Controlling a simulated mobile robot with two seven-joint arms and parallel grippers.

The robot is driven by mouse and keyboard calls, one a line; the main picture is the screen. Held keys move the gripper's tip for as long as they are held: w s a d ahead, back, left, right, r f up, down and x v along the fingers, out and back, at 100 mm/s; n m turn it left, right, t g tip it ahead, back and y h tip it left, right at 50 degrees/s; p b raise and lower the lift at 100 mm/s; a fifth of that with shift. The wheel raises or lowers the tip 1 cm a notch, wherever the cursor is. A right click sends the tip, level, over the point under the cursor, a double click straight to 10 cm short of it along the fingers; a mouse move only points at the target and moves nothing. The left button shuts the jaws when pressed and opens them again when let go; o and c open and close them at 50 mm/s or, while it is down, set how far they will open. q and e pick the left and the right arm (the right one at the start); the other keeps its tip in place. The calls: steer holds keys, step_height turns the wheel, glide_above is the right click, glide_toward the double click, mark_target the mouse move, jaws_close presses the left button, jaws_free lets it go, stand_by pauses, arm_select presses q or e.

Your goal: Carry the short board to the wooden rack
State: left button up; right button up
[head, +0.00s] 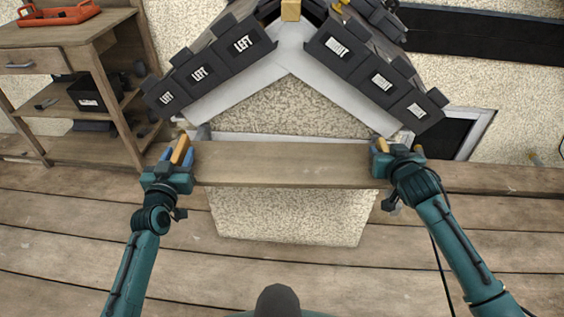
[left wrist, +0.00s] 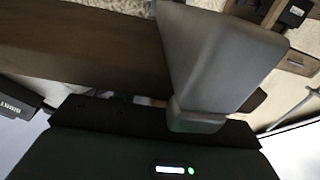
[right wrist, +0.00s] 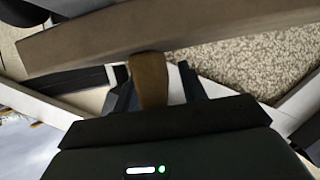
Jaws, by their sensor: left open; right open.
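A flat brown board (head: 285,164) spans level in front of the small gabled roof model, between my two grippers. It also crosses the left wrist view (left wrist: 80,50) and the right wrist view (right wrist: 180,28). My left gripper (head: 181,152) is open at the board's left end. My right gripper (head: 383,147) is open at its right end. A tan wooden piece (right wrist: 149,80) shows between the right fingers; I cannot tell what it belongs to. The fingers hide the board's ends, and contact is unclear. I cannot tell which thing is the wooden rack.
A wooden shelf unit (head: 30,60) stands at the left with an orange tray (head: 60,14) on top and a black box (head: 95,92) lower. Dark tiles marked LEFT (head: 241,44) and RIGHT (head: 337,46) line the roof slopes. The plank floor in front is clear.

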arm_select(q)
jaws_close()
arm_select(e)
jaws_close()
stand_by(1.0)
arm_select(q)
steer(key=shift+r, duration=0.25)
arm_select(e)
steer(key=shift+r, duration=0.2)
